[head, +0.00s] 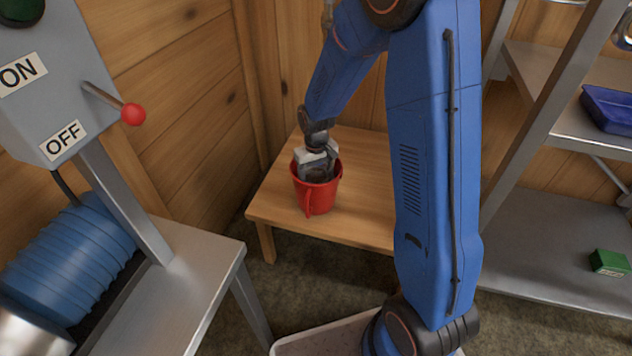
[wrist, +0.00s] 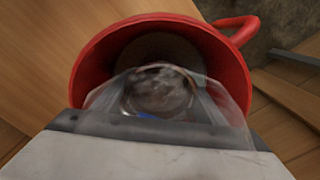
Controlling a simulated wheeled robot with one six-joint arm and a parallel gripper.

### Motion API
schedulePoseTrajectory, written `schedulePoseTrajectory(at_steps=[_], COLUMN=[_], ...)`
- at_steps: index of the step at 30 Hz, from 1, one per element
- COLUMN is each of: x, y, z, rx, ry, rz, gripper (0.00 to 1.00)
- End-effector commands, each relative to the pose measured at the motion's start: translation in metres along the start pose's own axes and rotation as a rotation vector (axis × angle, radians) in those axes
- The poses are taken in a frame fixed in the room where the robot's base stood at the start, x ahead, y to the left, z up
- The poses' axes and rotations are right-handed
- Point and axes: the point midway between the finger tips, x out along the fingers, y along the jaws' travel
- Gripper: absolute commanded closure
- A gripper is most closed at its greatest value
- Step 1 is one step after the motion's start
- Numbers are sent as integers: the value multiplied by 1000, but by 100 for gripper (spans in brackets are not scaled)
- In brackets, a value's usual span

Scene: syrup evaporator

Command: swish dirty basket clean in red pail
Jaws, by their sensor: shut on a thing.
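The red pail (head: 318,195) stands upright on a low wooden table, with its handle toward the front. My gripper (head: 317,172) points down into the pail's mouth, its fingers partly below the rim. In the wrist view the pail's red rim (wrist: 88,62) surrounds the fingertips (wrist: 160,105). My gripper is shut on the basket (wrist: 160,90), a small round thing with a metallic rim and grey-brown blotches inside. The basket is down inside the pail's opening. Its lower part is hidden, and I cannot tell whether it touches the pail's bottom.
The wooden table (head: 365,190) has free room around the pail. At left stands a metal bench (head: 185,290) with a blue ribbed roll (head: 70,250) and an ON/OFF panel (head: 45,80) with a red-knobbed lever. Metal shelves (head: 540,225) at right hold a blue tray (head: 610,108) and green box (head: 610,262).

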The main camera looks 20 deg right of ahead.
Motion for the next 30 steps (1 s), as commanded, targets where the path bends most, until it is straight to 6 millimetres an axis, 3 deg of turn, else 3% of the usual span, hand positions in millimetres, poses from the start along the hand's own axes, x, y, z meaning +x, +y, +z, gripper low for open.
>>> schedulePoseTrajectory(at_steps=[19, 30], x=[-31, -24], y=[0, 0], z=[0, 0], rx=[0, 0], ry=[2, 0], rz=[0, 0], gripper=[61, 61])
